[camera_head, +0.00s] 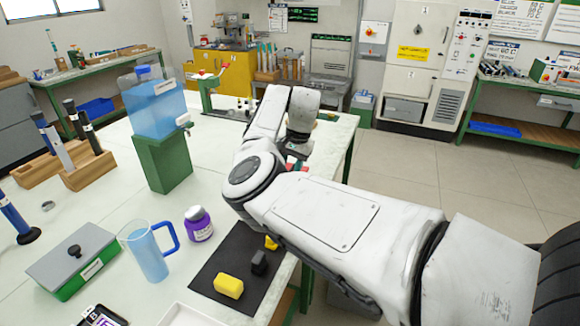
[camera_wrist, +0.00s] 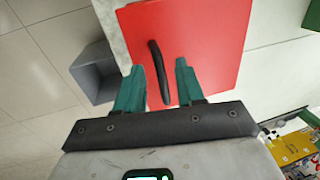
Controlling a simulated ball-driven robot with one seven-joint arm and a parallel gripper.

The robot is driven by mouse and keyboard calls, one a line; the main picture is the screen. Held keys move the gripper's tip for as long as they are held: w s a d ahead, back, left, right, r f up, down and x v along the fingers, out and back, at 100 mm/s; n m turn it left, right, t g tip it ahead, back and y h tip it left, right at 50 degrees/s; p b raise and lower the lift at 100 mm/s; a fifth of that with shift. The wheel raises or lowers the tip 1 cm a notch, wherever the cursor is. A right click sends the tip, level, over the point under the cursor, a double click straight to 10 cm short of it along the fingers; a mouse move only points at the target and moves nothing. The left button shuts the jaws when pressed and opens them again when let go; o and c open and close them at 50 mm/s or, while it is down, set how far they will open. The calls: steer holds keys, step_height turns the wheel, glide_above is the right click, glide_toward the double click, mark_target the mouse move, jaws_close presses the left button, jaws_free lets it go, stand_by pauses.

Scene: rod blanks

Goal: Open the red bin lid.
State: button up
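In the wrist view the red bin lid (camera_wrist: 208,52) is a flat red panel with a dark bar handle (camera_wrist: 159,72) on it. The lid lies flat, with no gap visible at its edges. My gripper (camera_wrist: 158,66) is open, its two teal fingers pointing at the lid. The handle shows between the fingers, closer to the left one; I cannot tell whether they touch it. In the head view my arm hides the gripper and most of the bin; only small red bits show beside the arm.
A grey open box (camera_wrist: 95,72) stands on the floor left of the lid. In the head view the table holds a blue water tank (camera_head: 155,108), a blue-handled jug (camera_head: 148,252), a purple jar (camera_head: 199,224) and a black mat (camera_head: 222,262) with blocks. The floor at right is clear.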

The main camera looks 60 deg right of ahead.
steer(key=shift+c, duration=0.4)
jaws_close()
